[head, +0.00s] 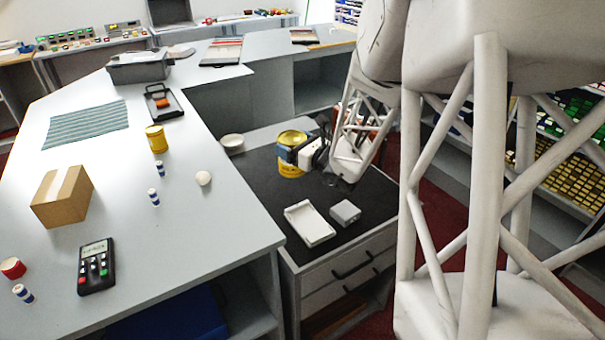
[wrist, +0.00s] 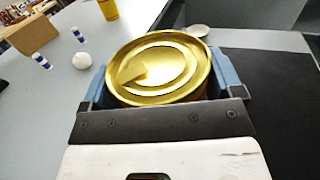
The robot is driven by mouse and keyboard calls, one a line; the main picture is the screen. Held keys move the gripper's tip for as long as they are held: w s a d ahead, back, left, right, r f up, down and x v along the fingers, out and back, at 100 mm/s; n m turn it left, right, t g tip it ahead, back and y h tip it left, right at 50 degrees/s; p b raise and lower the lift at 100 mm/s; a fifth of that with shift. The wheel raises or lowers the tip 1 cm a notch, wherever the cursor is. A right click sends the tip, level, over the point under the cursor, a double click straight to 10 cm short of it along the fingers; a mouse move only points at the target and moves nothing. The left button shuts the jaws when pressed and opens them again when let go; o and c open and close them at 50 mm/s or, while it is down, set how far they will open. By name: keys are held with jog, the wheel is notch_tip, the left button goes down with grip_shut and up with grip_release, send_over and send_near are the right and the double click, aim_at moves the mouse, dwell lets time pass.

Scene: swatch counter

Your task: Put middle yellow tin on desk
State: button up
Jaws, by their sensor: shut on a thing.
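A yellow tin (head: 291,168) with a gold lid is at the dark-topped drawer unit, near its back left. My gripper (head: 293,152) is shut on this tin, with its fingers on either side of it. In the wrist view the tin's gold lid (wrist: 160,68) fills the space between the blue-grey fingers. I cannot tell whether the tin's base touches the dark top. Another, smaller-looking yellow tin (head: 156,139) stands upright on the grey desk (head: 205,240) to the left. It also shows at the top edge of the wrist view (wrist: 108,9).
On the dark top (head: 262,183) are a white tray (head: 309,224), a grey box (head: 345,212) and a pale bowl (head: 232,142). The desk holds a cardboard box (head: 62,197), a calculator (head: 97,267), a white ball (head: 203,178) and small striped cylinders (head: 153,197). The desk's right part has clear room.

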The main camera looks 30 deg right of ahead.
notch_tip(320, 180, down, 12)
jog(key=shift+f, duration=0.25)
jog(key=shift+w, duration=0.1)
jog(key=w+d, duration=0.2)
jog(key=w, duration=0.5)
jog(key=w+d+f, duration=0.1)
jog(key=w+d, duration=0.2)
jog(key=w, duration=0.5)
jog(key=shift+f, duration=0.25)
jog(key=shift+f, duration=1.75)
jog(key=shift+f, duration=0.1)
jog(key=o, duration=1.1)
jog(key=shift+f, duration=0.1)
